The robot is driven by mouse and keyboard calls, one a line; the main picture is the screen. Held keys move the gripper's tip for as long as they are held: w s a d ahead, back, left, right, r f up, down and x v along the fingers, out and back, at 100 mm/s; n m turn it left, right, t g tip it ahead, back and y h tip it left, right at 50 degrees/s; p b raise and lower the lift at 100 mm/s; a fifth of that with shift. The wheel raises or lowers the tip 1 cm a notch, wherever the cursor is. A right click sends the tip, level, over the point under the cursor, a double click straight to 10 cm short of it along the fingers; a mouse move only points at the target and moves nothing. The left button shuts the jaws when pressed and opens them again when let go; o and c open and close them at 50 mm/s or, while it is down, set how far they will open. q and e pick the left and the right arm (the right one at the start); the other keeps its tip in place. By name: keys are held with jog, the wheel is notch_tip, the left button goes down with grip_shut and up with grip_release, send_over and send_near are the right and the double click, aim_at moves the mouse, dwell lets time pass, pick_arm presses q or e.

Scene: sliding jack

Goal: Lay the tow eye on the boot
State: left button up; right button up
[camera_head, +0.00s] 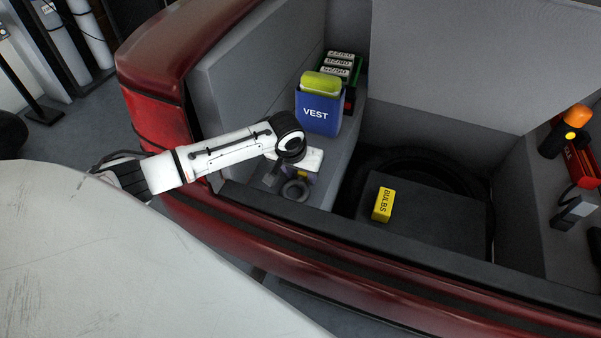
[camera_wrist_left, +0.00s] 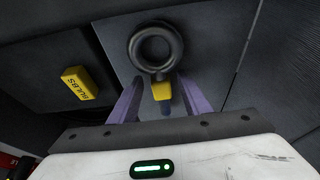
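The tow eye is a dark grey ring with a yellow collar and a shank (camera_wrist_left: 155,72). In the head view the tow eye (camera_head: 297,199) is at the front of the boot's left grey ledge (camera_head: 335,165). My left gripper (camera_wrist_left: 162,84) points down over it, with its purple fingers apart on either side of the collar and shank. Gaps show on both sides. In the head view the gripper body hides part of the tow eye. I cannot tell whether the tow eye touches the ledge. The boot floor (camera_head: 440,225) is dark. My right gripper is not in view.
A yellow BULBS box (camera_head: 382,205) stands on the boot floor, which is otherwise mostly clear. A blue VEST holder (camera_head: 318,110) stands on the left ledge behind my gripper. An orange-topped lamp (camera_head: 566,130) is at the right. The red boot sill (camera_head: 370,285) runs along the front.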

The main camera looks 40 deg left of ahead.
pick_arm(q)
jog(key=shift+r, duration=0.3)
jog(key=a+p+v, duration=0.1)
jog(key=p+v, duration=0.1)
jog(key=v, duration=1)
jog(key=shift+d+r, duration=0.35)
jog(key=shift+d, duration=0.2)
jog(key=shift+f, duration=0.1)
